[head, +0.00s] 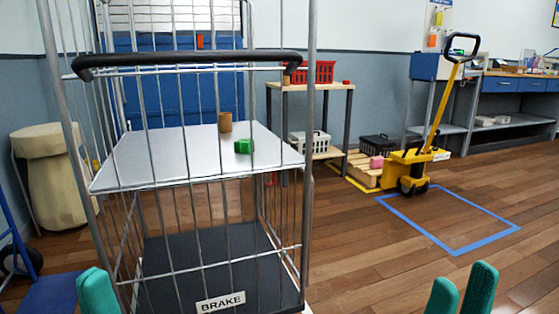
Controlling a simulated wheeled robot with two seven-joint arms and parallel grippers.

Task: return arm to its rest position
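My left gripper (98,292) shows at the bottom left edge as teal fingertips, in front of the wire cage cart. Its fingers overlap from this angle, so the gap between them cannot be judged. My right gripper (462,288) shows at the bottom right with two teal fingers apart and nothing between them. It is over the wood floor as seen here. Both arms behind the fingertips are out of the picture.
The wire cage cart (207,302) with a BRAKE label stands close on the left. Its white shelf (165,160) holds a green block (244,146) and a brown cylinder (225,122). A yellow pallet jack (407,168) stands behind a blue floor outline (455,252). Floor at right is clear.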

